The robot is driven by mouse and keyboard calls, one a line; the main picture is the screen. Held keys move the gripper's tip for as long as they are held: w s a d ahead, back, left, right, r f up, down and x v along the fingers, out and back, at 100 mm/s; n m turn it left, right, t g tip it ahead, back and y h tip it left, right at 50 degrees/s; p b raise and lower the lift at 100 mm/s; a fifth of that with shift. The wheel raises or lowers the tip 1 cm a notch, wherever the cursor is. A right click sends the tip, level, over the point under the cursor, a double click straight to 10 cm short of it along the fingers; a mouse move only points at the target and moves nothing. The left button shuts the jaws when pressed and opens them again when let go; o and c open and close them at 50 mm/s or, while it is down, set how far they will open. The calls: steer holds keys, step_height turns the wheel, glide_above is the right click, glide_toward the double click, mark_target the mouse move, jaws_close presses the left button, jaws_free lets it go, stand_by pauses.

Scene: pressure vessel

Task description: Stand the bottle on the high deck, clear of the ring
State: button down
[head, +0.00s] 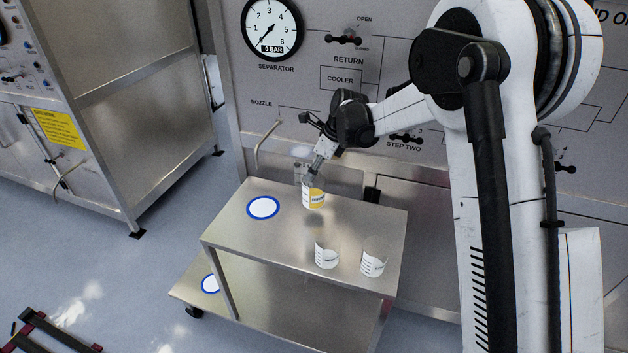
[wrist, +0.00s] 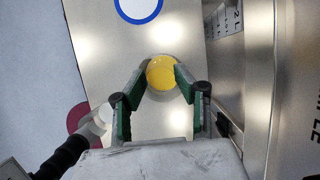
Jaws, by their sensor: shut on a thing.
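The bottle (head: 313,197) has clear walls, a printed label and yellow contents. It looks upright at the back of the high deck (head: 240,235); whether its base touches the deck or hangs just above it I cannot tell. My gripper (head: 318,165) comes down from the upper right and is shut on the bottle. In the wrist view the bottle is a yellow disc (wrist: 162,72) between the green-padded fingertips of my gripper (wrist: 161,78). The blue-edged white ring (head: 263,208) lies on the high deck left of the bottle, with bare deck between them. It also shows in the wrist view (wrist: 140,8).
Two clear beakers, one (head: 326,256) left of the other (head: 373,264), stand at the deck's front right. A second blue-edged ring (head: 211,284) is on the lower deck (head: 265,300). The panel wall (head: 290,130) rises behind the trolley. The deck's middle is clear.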

mark_target(314, 180)
steer(key=shift+f, duration=2.1)
steer(key=shift+f, duration=0.1)
steer(key=c, duration=1.3)
jaws_free()
steer(key=shift+r, duration=0.2)
